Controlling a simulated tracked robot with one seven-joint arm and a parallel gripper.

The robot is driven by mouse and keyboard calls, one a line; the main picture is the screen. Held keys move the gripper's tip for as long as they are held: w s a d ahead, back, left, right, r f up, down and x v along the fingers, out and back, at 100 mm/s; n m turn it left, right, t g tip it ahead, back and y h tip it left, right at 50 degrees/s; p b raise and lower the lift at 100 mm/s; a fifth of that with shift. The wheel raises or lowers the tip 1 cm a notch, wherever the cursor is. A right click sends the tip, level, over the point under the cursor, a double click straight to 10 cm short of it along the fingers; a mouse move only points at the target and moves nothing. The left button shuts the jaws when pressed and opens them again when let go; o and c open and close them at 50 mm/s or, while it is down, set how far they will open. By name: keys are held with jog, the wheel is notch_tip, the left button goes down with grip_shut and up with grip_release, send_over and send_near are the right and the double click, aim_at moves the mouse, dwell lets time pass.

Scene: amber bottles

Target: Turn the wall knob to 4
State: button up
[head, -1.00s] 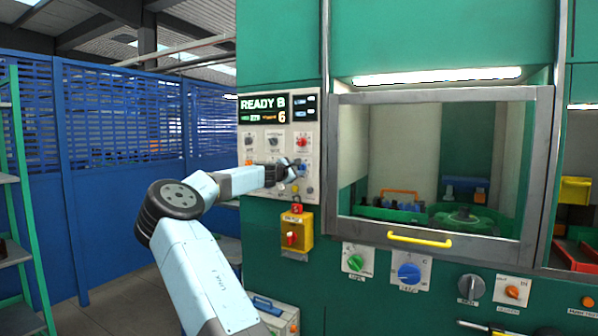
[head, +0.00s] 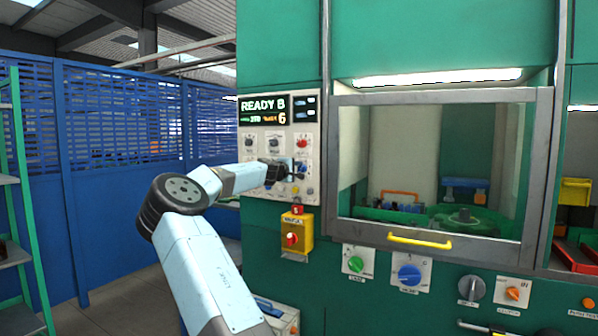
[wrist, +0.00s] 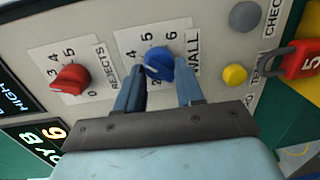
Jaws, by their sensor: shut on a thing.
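The wall knob (wrist: 159,66) is a small blue knob on a white plate marked WALL, with numbers around it, in the wrist view. My gripper (wrist: 160,82) has its two blue-grey fingers on either side of the knob and is shut on it. A pale mark shows on the knob, but which number it points at is unclear. In the head view my gripper (head: 290,174) is at the lower part of the grey control panel (head: 311,190) and hides the knob. The display (head: 264,109) above reads READY B with a 6.
The red REJECTS knob (wrist: 71,79) sits beside the wall knob. A grey button (wrist: 245,16), a yellow button (wrist: 235,75) and a red padlock (wrist: 296,66) marked 5 are on the other side. A yellow switch box (head: 297,232) is below the panel.

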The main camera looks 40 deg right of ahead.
jog(key=shift+f, duration=0.25)
jog(key=o, duration=1)
jog(key=shift+r, duration=0.1)
jog(key=shift+a, duration=0.1)
jog(key=f+v, duration=0.1)
jog(key=v, duration=1.2)
jog(key=shift+a+r, duration=0.3)
jog(key=shift+r, duration=0.1)
jog(key=shift+s, duration=0.1)
